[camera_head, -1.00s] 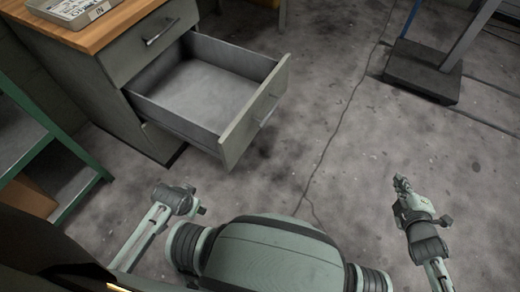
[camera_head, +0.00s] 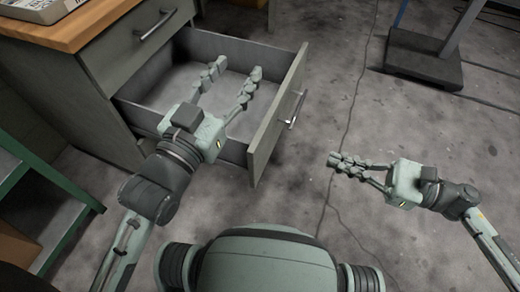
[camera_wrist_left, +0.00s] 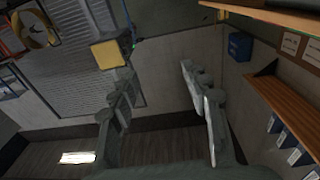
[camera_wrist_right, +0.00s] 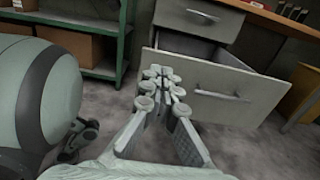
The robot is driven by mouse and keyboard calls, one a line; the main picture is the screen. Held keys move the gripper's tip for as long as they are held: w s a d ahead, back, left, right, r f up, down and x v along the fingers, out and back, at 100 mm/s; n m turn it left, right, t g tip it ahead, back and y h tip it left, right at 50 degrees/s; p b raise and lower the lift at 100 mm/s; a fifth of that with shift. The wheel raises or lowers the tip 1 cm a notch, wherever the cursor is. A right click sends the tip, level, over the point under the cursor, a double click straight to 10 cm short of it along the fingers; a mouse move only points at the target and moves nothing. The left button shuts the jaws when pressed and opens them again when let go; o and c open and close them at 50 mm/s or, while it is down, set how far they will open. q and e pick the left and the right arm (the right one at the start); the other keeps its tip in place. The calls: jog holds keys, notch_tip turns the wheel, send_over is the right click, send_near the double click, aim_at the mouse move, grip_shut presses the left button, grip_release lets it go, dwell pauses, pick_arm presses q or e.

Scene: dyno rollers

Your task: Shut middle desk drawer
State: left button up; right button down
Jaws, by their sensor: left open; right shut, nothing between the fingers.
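The middle desk drawer (camera_head: 276,120) is pulled well out below a closed top drawer, and it is empty inside. Its grey front has a bar handle (camera_head: 291,109). My left gripper (camera_head: 237,68) is open, its fingers spread over the drawer's interior behind the front panel; I cannot tell how high above the drawer it is. My right gripper (camera_head: 335,160) is shut and empty, to the right of the drawer front and apart from it. In the right wrist view, the drawer front (camera_wrist_right: 200,88) and handle stand beyond the right fingertips (camera_wrist_right: 158,75).
The desk's wooden top (camera_head: 80,25) carries a grey tray (camera_head: 42,9) at the upper left. A green shelf frame (camera_head: 65,190) stands at the left. A dark stand base (camera_head: 422,60) is at the upper right.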

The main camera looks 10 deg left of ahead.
notch_tip(320, 180, down, 2)
jog(key=b, duration=0.1)
send_near(260, 142)
jog(key=p+x, duration=0.1)
jog(key=x, duration=0.4)
jog(key=shift+w+a, duration=0.1)
jog(key=shift+w, duration=0.1)
pick_arm(q)
notch_tip(260, 142, up, 6)
jog(key=s+d+t+h, duration=0.1)
jog(key=s+t, duration=0.1)
jog(key=shift+s+d+h, duration=0.2)
jog(key=shift+d+h, duration=0.2)
pick_arm(e)
jog(key=shift+x, duration=0.8)
pick_arm(q)
jog(key=shift+f, duration=0.1)
pick_arm(e)
jog(key=shift+a+f, duration=0.1)
jog(key=shift+f, duration=0.05)
